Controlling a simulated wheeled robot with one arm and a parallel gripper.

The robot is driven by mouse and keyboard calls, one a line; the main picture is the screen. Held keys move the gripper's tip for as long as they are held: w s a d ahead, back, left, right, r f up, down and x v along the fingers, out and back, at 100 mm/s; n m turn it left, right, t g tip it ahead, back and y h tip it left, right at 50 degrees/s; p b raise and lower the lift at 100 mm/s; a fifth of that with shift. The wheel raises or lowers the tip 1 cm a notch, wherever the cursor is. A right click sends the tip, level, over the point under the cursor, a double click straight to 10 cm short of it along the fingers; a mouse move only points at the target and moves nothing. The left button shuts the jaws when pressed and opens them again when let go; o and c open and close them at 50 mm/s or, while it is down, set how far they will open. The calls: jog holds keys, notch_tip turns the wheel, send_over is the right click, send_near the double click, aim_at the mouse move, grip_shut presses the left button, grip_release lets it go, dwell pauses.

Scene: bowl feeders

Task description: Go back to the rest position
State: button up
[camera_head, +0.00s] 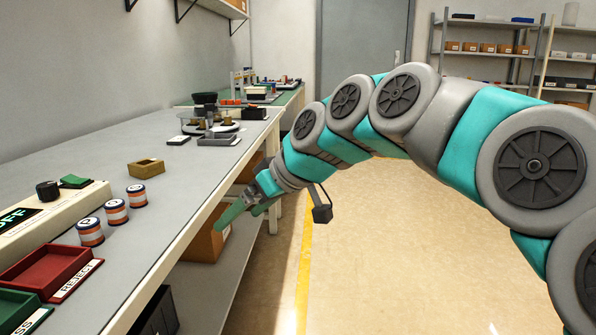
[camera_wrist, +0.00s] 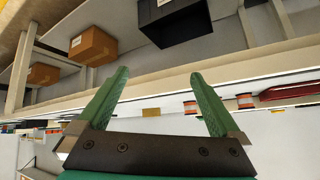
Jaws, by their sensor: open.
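My gripper (camera_head: 243,213) hangs in front of the long bench's right edge, at the end of my outstretched arm. In the wrist view my gripper (camera_wrist: 155,105) has its two green fingers spread apart with nothing between them. The wrist view is turned, with the lower shelf at the top and the bench top farther down.
The grey bench (camera_head: 180,205) runs along the left. On it stand several striped cylinders (camera_head: 116,212), a red tray (camera_head: 50,272) marked REJECT, a green tray (camera_head: 20,308) and a small tan box (camera_head: 146,168). A cardboard box (camera_head: 205,240) sits below. The floor (camera_head: 400,245) at right is clear.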

jog(key=s+d+f+m+g+h+p, duration=0.1)
jog(key=s+d+f+m+h, duration=0.1)
jog(key=s+d+f, duration=0.5)
jog(key=s+d+f+m+g+h, duration=0.2)
jog(key=s+d+f, duration=0.5)
jog(key=s, duration=0.5)
jog(key=s+d+f+m+g+h+p, duration=0.1)
jog(key=s+d+f+m+g+h, duration=0.1)
jog(key=s+d+f+m, duration=0.4)
jog(key=s+d+f+h, duration=0.1)
jog(key=s+d, duration=0.2)
jog(key=s, duration=0.1)
jog(key=shift+s+d+h+p, duration=0.2)
jog(key=shift+d+h+p, duration=0.1)
jog(key=shift+d+h, duration=0.1)
jog(key=shift+f, duration=0.1)
